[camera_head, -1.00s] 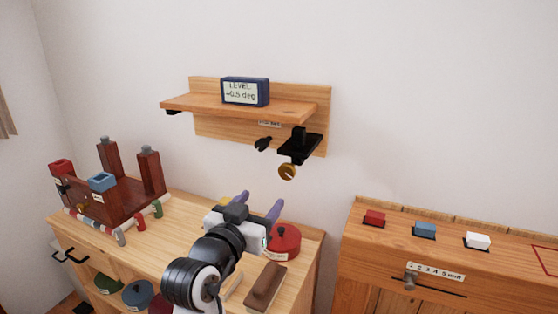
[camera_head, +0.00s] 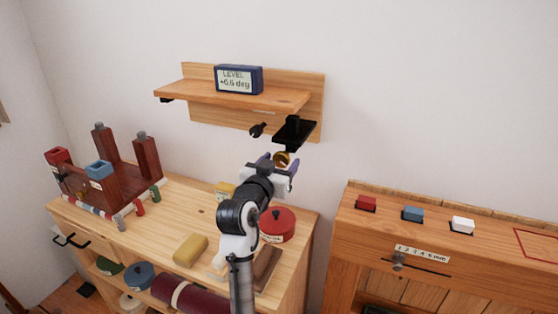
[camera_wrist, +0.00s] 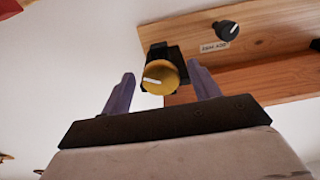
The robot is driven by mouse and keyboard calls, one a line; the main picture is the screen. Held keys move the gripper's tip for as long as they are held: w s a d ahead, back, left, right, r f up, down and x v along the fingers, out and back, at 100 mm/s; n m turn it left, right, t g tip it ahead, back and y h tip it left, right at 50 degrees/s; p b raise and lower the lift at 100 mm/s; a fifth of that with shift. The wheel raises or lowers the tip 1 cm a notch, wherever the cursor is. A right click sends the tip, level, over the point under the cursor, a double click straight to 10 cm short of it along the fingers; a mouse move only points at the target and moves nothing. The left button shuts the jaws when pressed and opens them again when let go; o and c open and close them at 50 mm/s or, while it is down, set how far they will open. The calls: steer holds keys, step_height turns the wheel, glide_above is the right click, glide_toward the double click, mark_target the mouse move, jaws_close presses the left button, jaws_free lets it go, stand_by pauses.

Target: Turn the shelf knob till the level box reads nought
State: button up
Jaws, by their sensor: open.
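The level box (camera_head: 239,80) is blue with a pale display and stands on the wall shelf (camera_head: 225,96); it appears to read +0.5 or +0.6 deg. A brass knob (camera_head: 282,159) hangs on a black bracket (camera_head: 294,132) under the shelf's right end. In the wrist view the brass knob (camera_wrist: 161,77) has a white mark pointing left. My gripper (camera_head: 279,163) is open, with its purple fingers (camera_wrist: 158,88) on either side of the knob in that view, gaps showing both sides. I see no contact.
A small black knob (camera_wrist: 228,31) sits beside a label under the shelf. Below are a wooden cabinet with a red round tin (camera_head: 277,224), a yellow block (camera_head: 190,250) and a dark red wooden stand (camera_head: 110,190). A second cabinet (camera_head: 440,250) stands at right.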

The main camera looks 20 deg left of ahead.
steer(key=c, duration=1)
steer(key=shift+o, duration=0.2)
steer(key=shift+f, duration=0.1)
steer(key=shift+m+b, duration=0.4)
steer(key=shift+b, duration=0.35)
steer(key=shift+f+m+b, duration=0.15)
steer(key=shift+m+b, duration=0.45)
steer(key=shift+b, duration=0.45)
steer(key=m+b, duration=0.2)
steer(key=b, duration=0.1)
steer(key=shift+m, duration=0.3)
steer(key=m+b, duration=0.4)
steer(key=b, duration=0.1)
steer(key=shift+a, duration=0.1)
steer(key=shift+r+m+b, duration=0.25)
steer(key=shift+m+b, duration=0.8)
steer(key=shift+m, duration=0.35)
steer(key=shift+r+m, duration=0.1)
steer(key=shift+m, duration=0.2)
